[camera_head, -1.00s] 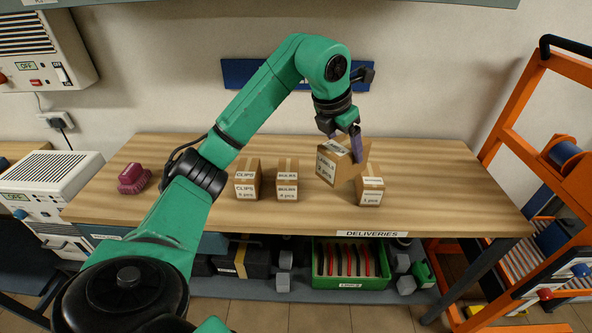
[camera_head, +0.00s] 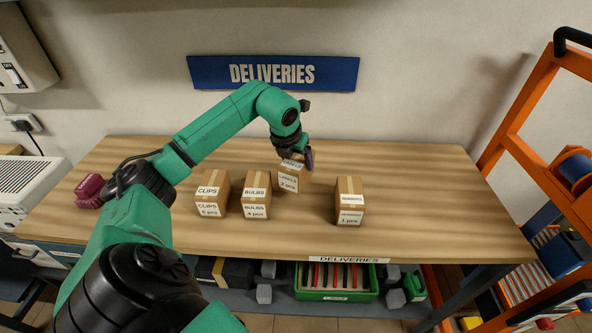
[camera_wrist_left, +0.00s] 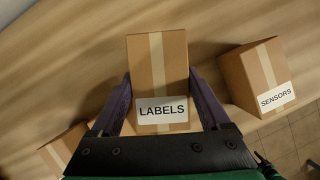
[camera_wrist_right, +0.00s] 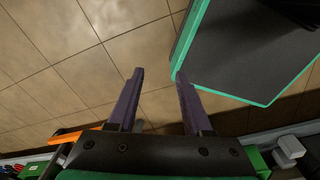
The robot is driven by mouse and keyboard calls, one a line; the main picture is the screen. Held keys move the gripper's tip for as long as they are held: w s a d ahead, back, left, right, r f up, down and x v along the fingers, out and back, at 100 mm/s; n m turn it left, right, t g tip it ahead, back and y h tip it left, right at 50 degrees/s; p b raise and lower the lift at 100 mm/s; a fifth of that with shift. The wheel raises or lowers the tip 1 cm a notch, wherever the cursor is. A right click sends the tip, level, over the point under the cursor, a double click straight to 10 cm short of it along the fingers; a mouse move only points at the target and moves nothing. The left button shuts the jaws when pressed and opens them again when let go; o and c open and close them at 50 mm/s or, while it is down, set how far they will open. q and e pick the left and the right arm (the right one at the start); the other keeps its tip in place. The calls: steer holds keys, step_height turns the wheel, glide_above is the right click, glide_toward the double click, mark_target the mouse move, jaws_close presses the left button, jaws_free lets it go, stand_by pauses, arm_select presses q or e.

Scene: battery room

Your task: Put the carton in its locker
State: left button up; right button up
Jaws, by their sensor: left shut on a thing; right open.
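My left gripper (camera_head: 298,156) is shut on the LABELS carton (camera_head: 288,183), a brown box with white labels. In the left wrist view the purple fingers grip this LABELS carton (camera_wrist_left: 157,68) on both sides. It is nearly upright over the bench, between the BULBS carton (camera_head: 256,196) and the SENSORS carton (camera_head: 350,201). I cannot tell whether it touches the bench top. My right gripper (camera_wrist_right: 157,80) is open and empty above the tiled floor. No locker is recognisable in view.
The wooden bench (camera_head: 420,200) also holds the CLIPS carton (camera_head: 211,196) and a maroon object (camera_head: 90,190) at left. The right part of the bench is clear. A green crate (camera_head: 336,290) stands on the shelf below. An orange rack (camera_head: 520,110) stands at right.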

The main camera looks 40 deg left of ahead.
arm_select(q)
steer(key=f, duration=0.3)
steer(key=shift+s+d+f+p, duration=0.15)
steer(key=shift+s+f+p, duration=0.05)
steer(key=shift+f+p, duration=0.2)
steer(key=shift+w+f, duration=0.1)
steer(key=shift+f, duration=0.15)
steer(key=o, duration=1.4)
steer(key=shift+o, duration=0.4)
steer(key=shift+r, duration=0.1)
arm_select(e)
steer(key=shift+w+r, duration=0.5)
steer(key=shift+w, duration=0.05)
